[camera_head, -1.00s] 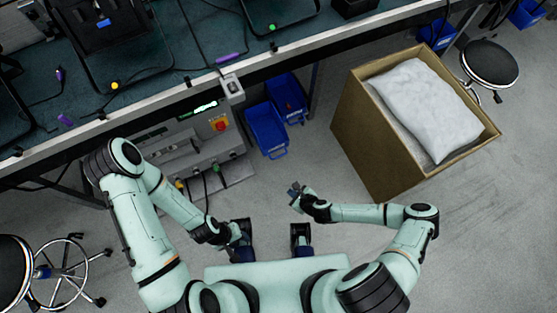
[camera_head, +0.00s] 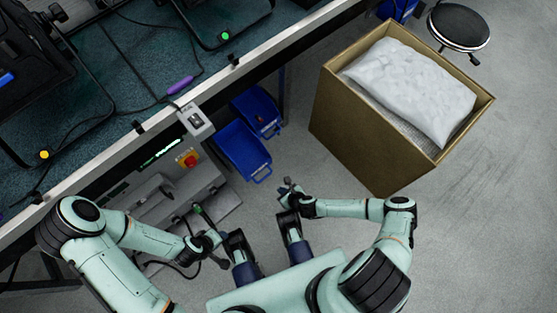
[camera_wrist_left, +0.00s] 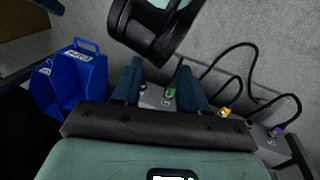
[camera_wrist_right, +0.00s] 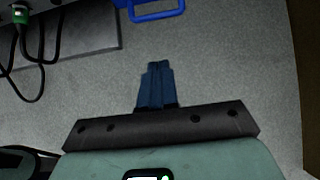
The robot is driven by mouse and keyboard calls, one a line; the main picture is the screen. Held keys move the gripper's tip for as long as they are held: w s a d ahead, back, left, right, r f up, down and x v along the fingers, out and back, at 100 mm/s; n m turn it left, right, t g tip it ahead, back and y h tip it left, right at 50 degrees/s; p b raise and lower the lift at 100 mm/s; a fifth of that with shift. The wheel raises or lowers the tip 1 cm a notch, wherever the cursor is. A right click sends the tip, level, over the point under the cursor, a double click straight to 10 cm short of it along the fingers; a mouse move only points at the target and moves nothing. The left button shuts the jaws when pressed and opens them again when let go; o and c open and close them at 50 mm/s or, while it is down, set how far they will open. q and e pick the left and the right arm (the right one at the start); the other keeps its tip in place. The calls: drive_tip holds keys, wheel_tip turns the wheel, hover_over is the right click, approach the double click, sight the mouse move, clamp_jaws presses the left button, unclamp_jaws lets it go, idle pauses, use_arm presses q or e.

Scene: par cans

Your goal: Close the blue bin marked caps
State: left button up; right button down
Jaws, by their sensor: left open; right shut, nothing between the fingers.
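Two open blue bins stand side by side below the bench edge in the head view: a nearer one (camera_head: 243,152) with a wire-like blue handle, and a farther one (camera_head: 256,110). Both show in the left wrist view, a larger one (camera_wrist_left: 80,85) and a partly hidden one (camera_wrist_left: 42,90); their labels are too small to read surely. My right gripper (camera_head: 286,187) is shut and empty, right of and below the nearer bin. A blue handle (camera_wrist_right: 156,12) lies ahead of its fingers (camera_wrist_right: 155,72). My left gripper (camera_wrist_left: 160,65) is open and empty, over a grey unit with cables.
A cardboard box (camera_head: 345,140) holding a white bag (camera_head: 410,88) stands to the right. A grey unit with a red button (camera_head: 187,159) sits left of the bins. The bench edge (camera_head: 260,72) overhangs behind them. A black stool (camera_head: 459,27) is at upper right. Floor is clear around my right gripper.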

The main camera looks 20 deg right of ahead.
use_arm(q)
drive_tip(key=w+a+f+b, duration=0.2)
drive_tip(key=a+f+b, duration=0.1)
drive_tip(key=f, duration=0.3)
drive_tip(key=shift+w+f+n+t+y+b, duration=0.15)
drive_tip(key=shift+w+n+t+y+b, duration=0.2)
drive_tip(key=shift+b, duration=0.35)
use_arm(e)
drive_tip(key=w+r+x, duration=0.1)
drive_tip(key=w+x, duration=0.1)
drive_tip(key=x, duration=0.9)
drive_tip(key=shift+a+r, duration=0.3)
drive_tip(key=shift+a, duration=0.05)
use_arm(q)
drive_tip(key=shift+a, duration=0.1)
